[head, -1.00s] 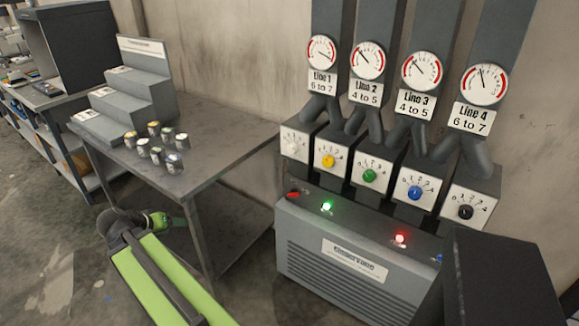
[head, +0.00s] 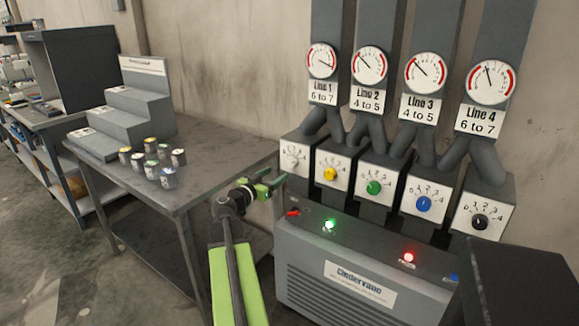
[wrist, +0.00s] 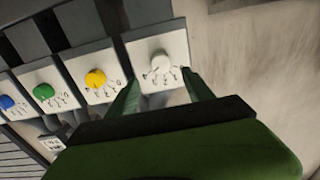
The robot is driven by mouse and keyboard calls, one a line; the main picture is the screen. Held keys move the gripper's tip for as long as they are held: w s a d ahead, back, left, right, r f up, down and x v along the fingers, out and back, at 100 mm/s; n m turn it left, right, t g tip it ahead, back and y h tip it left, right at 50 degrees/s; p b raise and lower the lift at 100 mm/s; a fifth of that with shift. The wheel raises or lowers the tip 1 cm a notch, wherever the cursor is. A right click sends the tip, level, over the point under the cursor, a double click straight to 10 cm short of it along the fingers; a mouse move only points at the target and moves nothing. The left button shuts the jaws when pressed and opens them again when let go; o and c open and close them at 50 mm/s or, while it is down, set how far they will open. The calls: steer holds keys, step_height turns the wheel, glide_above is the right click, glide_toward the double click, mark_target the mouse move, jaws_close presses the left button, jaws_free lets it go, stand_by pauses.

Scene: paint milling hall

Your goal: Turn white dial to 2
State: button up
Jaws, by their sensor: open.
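The white dial (head: 292,155) sits on a white numbered plate on the leftmost box of the machine in the head view. In the wrist view the white dial (wrist: 160,62) is just beyond my fingertips, its plate reaching between them. My gripper (head: 277,183) is green and open, a little in front of and below the white dial's box. In the wrist view my gripper (wrist: 158,88) has one finger on each side of the plate's lower part. Nothing is between the fingers that I can tell as held. The dial's pointer setting is too small to read.
Yellow (head: 330,174), green (head: 374,188), blue (head: 424,204) and black (head: 479,222) dials stand to the right of the white one. A grey cabinet (head: 355,275) with lit buttons is below. A table (head: 200,190) with several small cans is at left.

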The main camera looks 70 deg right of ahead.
mark_target(291, 164)
steer(key=x, duration=0.9)
jaws_close()
steer(key=shift+d, duration=0.1)
